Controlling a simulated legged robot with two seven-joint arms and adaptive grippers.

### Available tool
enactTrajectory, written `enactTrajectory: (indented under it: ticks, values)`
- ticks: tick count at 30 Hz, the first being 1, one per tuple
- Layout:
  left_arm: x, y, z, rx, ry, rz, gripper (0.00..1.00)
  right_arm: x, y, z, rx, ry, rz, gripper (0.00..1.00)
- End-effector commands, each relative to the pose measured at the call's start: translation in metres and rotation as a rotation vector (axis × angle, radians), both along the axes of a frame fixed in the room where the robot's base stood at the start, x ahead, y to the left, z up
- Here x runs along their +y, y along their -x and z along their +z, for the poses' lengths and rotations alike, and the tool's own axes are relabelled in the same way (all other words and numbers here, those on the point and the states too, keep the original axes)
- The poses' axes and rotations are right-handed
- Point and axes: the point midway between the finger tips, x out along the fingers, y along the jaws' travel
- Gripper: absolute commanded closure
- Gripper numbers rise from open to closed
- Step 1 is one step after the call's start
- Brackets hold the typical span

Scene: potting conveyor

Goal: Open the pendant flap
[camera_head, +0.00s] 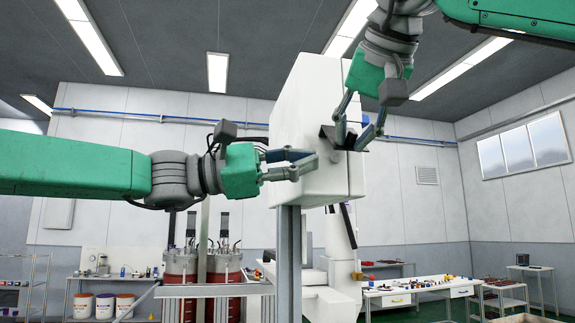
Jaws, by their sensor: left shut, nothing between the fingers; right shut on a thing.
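A white box-shaped pendant (306,95) stands on a grey post (289,250) in the middle of the head view. A seam runs down its right-hand side, and I cannot tell from this view whether the flap is open. My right gripper (350,142) reaches down from the upper right. It is shut on a dark piece (328,133) at the pendant's side; its fingers hide part of this piece. My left gripper (308,163) comes in from the left and is shut and empty in front of the pendant. Whether it touches the pendant is unclear. A small grey knob (336,157) shows beside its tips.
Red drums (180,270) stand behind the post at lower left. A white workbench (420,290) with small parts is at lower right. White buckets (104,306) stand at the far left. A horizontal metal rail (215,290) joins the post low down.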

Motion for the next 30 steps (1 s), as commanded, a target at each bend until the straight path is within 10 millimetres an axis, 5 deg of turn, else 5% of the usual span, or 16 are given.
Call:
enactTrajectory:
  ticks: [9,30]
  values:
    - [-0.042,-0.006,0.006,0.000,-0.001,0.002,1.00,-0.003,-0.002,0.005,-0.013,-0.007,-0.006,1.00]
    - [-0.050,0.003,0.018,0.057,0.020,-0.002,1.00,-0.003,-0.002,0.004,-0.011,-0.007,-0.006,1.00]
